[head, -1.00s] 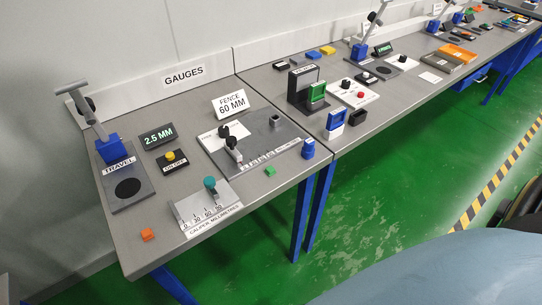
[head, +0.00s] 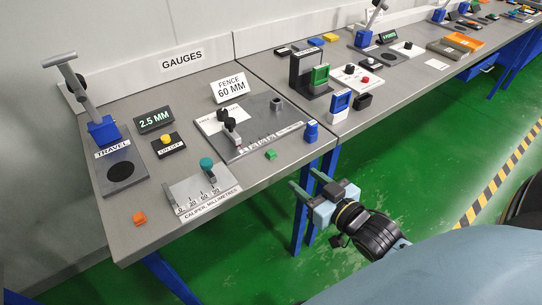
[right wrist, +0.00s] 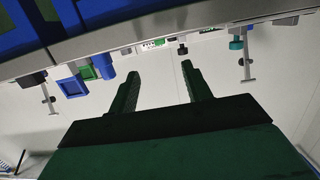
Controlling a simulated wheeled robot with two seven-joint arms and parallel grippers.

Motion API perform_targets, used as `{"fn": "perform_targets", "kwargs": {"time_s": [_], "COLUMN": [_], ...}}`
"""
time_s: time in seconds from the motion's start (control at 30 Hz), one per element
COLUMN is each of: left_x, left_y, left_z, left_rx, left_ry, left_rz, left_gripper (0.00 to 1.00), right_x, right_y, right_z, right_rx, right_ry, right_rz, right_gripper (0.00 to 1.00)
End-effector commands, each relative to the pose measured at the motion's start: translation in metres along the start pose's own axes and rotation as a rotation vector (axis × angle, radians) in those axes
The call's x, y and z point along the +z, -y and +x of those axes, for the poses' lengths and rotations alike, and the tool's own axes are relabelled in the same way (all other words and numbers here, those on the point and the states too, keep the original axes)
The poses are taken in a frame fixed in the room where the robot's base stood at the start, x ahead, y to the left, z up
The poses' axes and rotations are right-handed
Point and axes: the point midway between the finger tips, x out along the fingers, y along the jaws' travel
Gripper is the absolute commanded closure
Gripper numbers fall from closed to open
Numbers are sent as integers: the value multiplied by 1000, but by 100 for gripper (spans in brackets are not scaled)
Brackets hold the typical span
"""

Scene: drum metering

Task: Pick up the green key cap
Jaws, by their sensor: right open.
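The green key cap (head: 271,154) is a small green block on the grey table near its front edge, between the caliper and a blue knob in the head view. My right gripper (head: 307,182) is open and empty, off the front edge of the table, to the right of the cap and apart from it. In the right wrist view its two dark fingers (right wrist: 160,73) stand apart with nothing between them. I cannot surely pick out the cap there. My left gripper is not in view.
The blue knob (head: 311,132) stands right of the cap, and the fence plate (head: 240,152) lies behind it. The caliper (head: 203,194) is to its left, with an orange block (head: 139,218) farther left. A blue-framed block (head: 339,106) stands beyond the table seam.

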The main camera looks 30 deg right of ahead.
Motion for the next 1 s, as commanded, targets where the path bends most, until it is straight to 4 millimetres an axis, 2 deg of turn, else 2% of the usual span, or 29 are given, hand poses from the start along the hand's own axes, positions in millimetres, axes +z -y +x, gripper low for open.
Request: {"fn": "perform_targets", "kwargs": {"time_s": [0.13,0.43,0.77,1.0], "left_x": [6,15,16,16], "left_y": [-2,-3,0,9], "left_z": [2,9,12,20], "left_rx": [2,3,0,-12], "left_ry": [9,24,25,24], "left_rz": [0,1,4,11], "left_gripper": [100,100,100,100], "right_x": [-8,-8,-6,-3], "right_y": [1,1,1,0], "right_z": [13,65,88,122], "right_rx": [-4,-4,-4,-4], "right_ry": [-20,-18,-15,-16], "right_rz": [0,0,0,-1], "right_gripper": [51,51,51,51]}}
